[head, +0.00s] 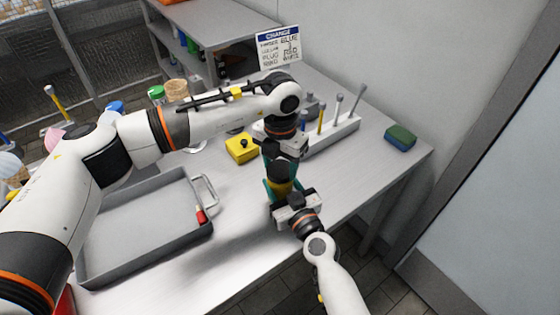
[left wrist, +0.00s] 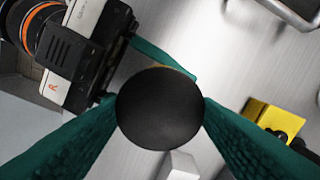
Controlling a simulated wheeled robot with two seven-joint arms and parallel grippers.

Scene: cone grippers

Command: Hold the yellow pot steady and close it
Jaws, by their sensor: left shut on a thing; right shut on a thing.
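The yellow pot (head: 284,187) stands at the table's front right, mostly hidden by my grippers. My right gripper (head: 278,191) is shut on it from the front, its teal fingers around its side. A black round lid (head: 281,172) is directly above the pot. My left gripper (head: 280,160) points down and is shut on this lid. In the left wrist view the lid (left wrist: 160,108) sits between the teal fingers and hides nearly all of the pot. I cannot tell whether the lid is seated or threaded on.
A yellow block with a black knob (head: 242,148) lies left of the grippers. Behind them is a white rack (head: 340,132) with upright tools. A grey tray (head: 145,257) fills the left front. A green-blue sponge (head: 400,138) lies at the right. A sign (head: 279,48) stands behind.

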